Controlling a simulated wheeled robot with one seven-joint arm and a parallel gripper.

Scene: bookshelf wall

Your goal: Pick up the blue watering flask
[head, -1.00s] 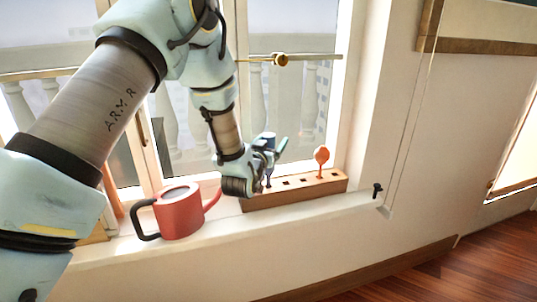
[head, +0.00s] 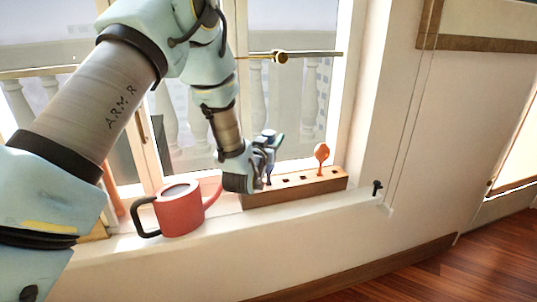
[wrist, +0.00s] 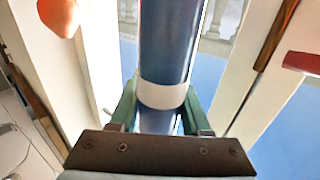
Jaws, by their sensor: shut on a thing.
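The blue watering flask (wrist: 167,45) fills the middle of the wrist view, dark blue with a white band. It stands between the two green fingers of my gripper (wrist: 160,108), which are shut on it. In the head view my gripper (head: 266,152) is at the left end of the wooden block on the windowsill.
A wooden block with holes (head: 300,189) lies on the sill, holding an orange round-headed thing (head: 321,154) at its right. A red watering can (head: 180,212) with a black handle stands left of my gripper. The window is close behind.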

